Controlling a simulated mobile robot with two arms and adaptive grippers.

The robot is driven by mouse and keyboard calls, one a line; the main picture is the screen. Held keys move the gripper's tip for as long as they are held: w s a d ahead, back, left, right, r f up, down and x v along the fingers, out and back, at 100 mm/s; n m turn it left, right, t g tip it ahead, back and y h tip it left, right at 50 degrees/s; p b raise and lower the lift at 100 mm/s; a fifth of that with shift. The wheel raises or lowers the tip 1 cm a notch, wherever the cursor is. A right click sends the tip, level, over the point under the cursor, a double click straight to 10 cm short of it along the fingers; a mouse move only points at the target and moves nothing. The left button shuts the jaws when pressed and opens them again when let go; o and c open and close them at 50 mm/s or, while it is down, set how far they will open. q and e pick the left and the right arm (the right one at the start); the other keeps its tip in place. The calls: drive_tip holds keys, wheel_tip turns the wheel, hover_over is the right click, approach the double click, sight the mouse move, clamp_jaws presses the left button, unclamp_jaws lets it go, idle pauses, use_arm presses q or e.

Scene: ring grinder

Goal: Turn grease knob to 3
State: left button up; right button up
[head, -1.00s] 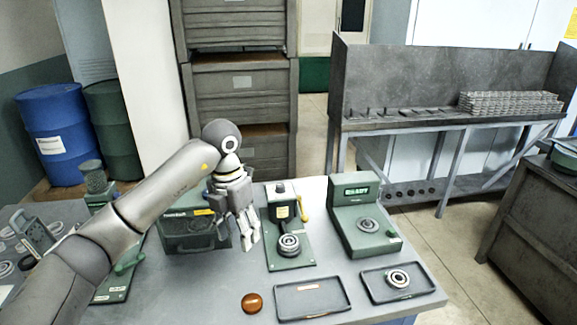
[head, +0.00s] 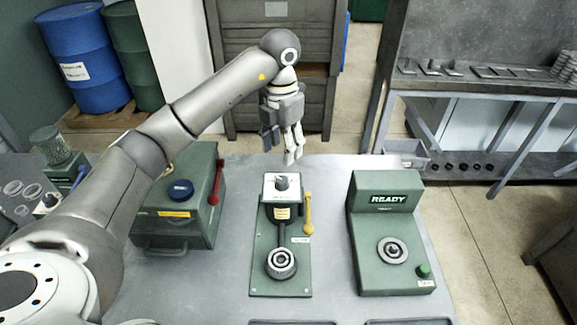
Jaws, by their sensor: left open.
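The middle green device (head: 265,250) stands on the bench. On its top is a white plate (head: 270,194) with a small dark knob (head: 281,183); I take this for the grease knob. Marks on the plate are too small to read. My left gripper (head: 284,153) is open and empty. It hangs fingers down, above and behind the knob in the picture, apart from it. My right gripper is not in view.
A yellow lever (head: 308,212) stands right of the knob. A green box (head: 165,228) with a blue knob (head: 180,190) and red handle (head: 216,182) is left. A green unit (head: 372,255) reading READY is right. Bare bench shows between them.

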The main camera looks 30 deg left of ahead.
sight(282, 179)
use_arm(q)
drive_tip(key=f, duration=0.2)
drive_tip(key=s+f+p, duration=0.1)
drive_tip(key=shift+f, duration=0.4)
drive_tip(key=f, duration=0.1)
drive_tip(key=f+p, duration=0.1)
drive_tip(key=f, duration=0.1)
drive_tip(key=f+p, duration=0.1)
drive_tip(key=f, duration=0.1)
drive_tip(key=shift+w+f, duration=0.15)
drive_tip(key=shift+w, duration=0.15)
drive_tip(key=shift+f, duration=0.35)
drive_tip(key=shift+c, duration=0.2)
drive_tip(key=c, duration=1)
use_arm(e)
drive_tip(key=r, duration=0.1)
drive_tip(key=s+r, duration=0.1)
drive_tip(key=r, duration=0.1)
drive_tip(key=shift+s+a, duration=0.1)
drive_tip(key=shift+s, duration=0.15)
